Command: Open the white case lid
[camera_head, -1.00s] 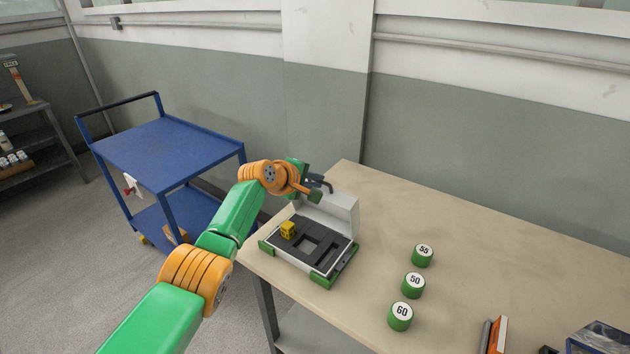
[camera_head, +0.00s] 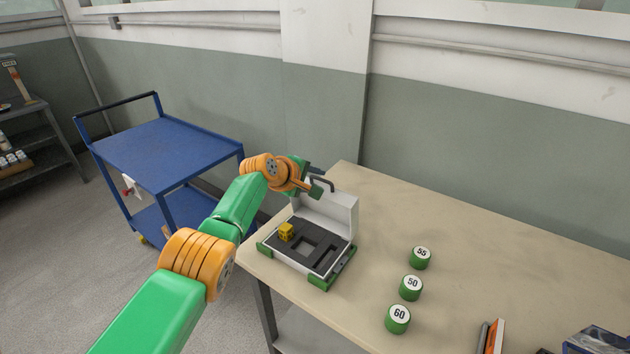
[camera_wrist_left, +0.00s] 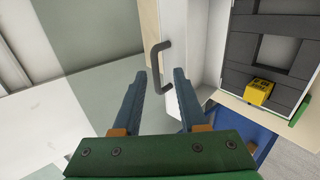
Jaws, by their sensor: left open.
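The white case stands on the table's left end with its lid (camera_head: 335,214) raised upright at the back. A dark handle (camera_head: 323,184) sits on the lid's top edge. The case's grey foam insert (camera_head: 312,259) has cut-outs, and a yellow block (camera_head: 286,232) sits at its left. My left gripper (camera_head: 322,187) is at the top of the lid, by the handle. In the left wrist view its two fingers (camera_wrist_left: 160,85) are apart, with nothing between them, and the handle (camera_wrist_left: 158,58) lies just beyond the fingertips. My right gripper is not in view.
Three green numbered cylinders (camera_head: 411,288) stand on the table (camera_head: 480,240) right of the case. An orange book-like item (camera_head: 495,338) is at the front right. A blue cart (camera_head: 165,155) stands left of the table. The table's back middle is clear.

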